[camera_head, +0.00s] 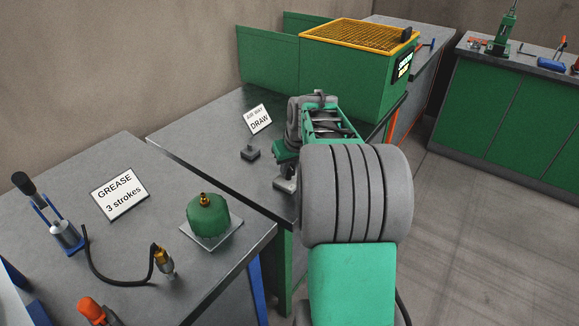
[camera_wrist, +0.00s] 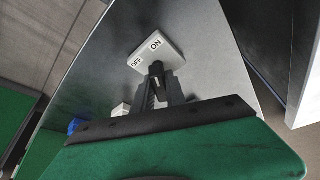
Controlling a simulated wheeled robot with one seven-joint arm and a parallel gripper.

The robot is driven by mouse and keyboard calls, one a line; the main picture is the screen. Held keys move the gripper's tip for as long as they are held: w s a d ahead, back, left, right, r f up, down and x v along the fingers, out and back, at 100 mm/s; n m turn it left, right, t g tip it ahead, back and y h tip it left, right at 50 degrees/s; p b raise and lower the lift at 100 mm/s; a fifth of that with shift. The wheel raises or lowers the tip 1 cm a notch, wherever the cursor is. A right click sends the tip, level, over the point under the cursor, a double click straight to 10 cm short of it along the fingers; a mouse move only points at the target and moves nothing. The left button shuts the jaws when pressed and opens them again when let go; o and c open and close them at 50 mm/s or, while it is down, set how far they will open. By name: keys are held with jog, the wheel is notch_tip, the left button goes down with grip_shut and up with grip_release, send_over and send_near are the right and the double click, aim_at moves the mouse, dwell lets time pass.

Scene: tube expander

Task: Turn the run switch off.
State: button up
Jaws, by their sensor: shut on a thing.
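In the wrist view, a white label plate (camera_wrist: 172,52) reads OFF on its left and ON on its right. A small dark lever tip (camera_wrist: 156,67), apparently the run switch, stands just in front of it, between the two words. My gripper (camera_wrist: 157,84) is at this lever, its narrow dark fingers closed together on it. The lower part of the lever is hidden by the fingers, and I cannot tell which way it leans. In the head view, my own arm covers the switch and the fingertips.
A green machine (camera_head: 354,82) with a yellow grate stands behind my arm. A DRAW sign (camera_head: 259,118) and a small dark block (camera_head: 250,153) are on the grey bench (camera_head: 205,128). A GREASE sign (camera_head: 120,194) and green fitting (camera_head: 208,215) are on the nearer table. Floor at right is clear.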

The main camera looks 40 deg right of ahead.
grip_shut()
jog(key=shift+d+n, duration=0.1)
jog(key=shift+n, duration=0.3)
jog(key=n+y+p, duration=0.2)
jog(key=n, duration=0.2)
jog(key=shift+r+n, duration=0.1)
jog(key=shift+n, duration=0.3)
jog(key=n+y+p, duration=0.1)
jog(key=n, duration=0.2)
jog(key=n+g+y+p, duration=0.1)
jog(key=n+p, duration=0.1)
jog(key=n, duration=0.1)
jog(key=shift+w+d+g, duration=0.1)
jog(key=shift+g, duration=0.2)
jog(key=shift+n, duration=0.3)
jog(key=o, duration=0.6)
grip_release()
